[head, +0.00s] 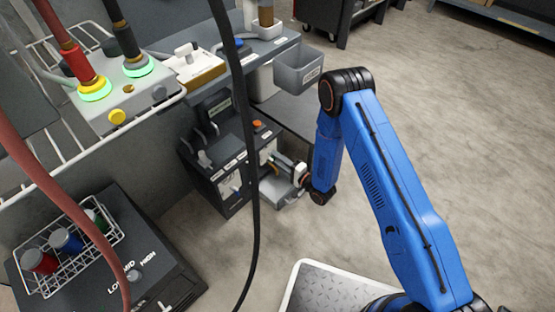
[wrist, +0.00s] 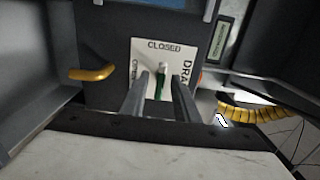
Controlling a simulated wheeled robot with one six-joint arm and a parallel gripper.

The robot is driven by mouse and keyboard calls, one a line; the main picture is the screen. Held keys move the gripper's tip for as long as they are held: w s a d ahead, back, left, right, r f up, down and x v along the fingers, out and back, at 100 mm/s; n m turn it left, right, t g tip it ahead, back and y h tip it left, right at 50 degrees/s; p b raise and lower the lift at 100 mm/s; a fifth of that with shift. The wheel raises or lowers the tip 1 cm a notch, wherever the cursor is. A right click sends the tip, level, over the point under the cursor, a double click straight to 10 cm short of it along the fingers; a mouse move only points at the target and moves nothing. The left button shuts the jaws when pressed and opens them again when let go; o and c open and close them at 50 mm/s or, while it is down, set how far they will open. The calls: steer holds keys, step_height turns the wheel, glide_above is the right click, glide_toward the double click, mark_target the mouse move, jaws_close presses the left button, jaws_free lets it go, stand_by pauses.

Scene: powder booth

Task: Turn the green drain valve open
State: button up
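The green drain valve handle (wrist: 160,86), with a pale tip, stands upright on a white label plate (wrist: 147,57). Its tip points up toward the word CLOSED; OPEN is printed on the left side and a partly covered DRAIN label on the right. My gripper (wrist: 162,80) is open, one grey finger on each side of the handle, with gaps visible on both sides. Whether either finger touches it I cannot tell. In the head view my gripper (head: 272,160) is at the front of the dark machine (head: 222,165); the handle cannot be made out there.
A yellow bent handle (wrist: 92,74) sticks out left of the plate, and a yellow segmented hose (wrist: 255,113) lies to the right. In the head view a black cable (head: 249,150) hangs before the machine. A grey bin (head: 299,68) is above.

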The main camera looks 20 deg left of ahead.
jaws_close()
steer(key=shift+n, duration=0.3)
steer(key=n, duration=1.7)
stand_by(0.6)
